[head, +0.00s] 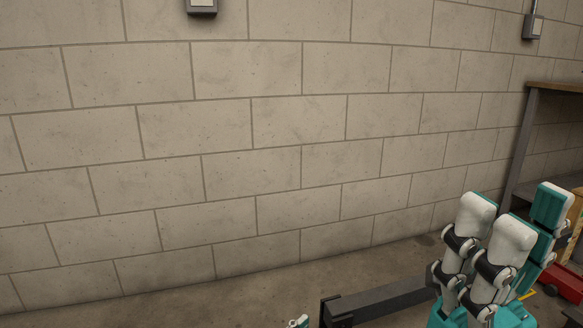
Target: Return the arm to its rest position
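Only a small white and teal piece, likely of my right arm or gripper (299,322), shows at the bottom edge of the head view. The frame cuts it off, and I cannot make out its fingers or anything held. It is in front of the floor, left of the dark beam's end. My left gripper and arm are not in the head view. No chassis tube can be clearly made out.
A block wall (260,130) fills most of the view, above bare floor (200,300). A dark beam (385,301) lies low at right of centre. White and teal jointed arm units (508,240) stand at lower right. Beyond are a shelf (525,140) and a red object (562,283).

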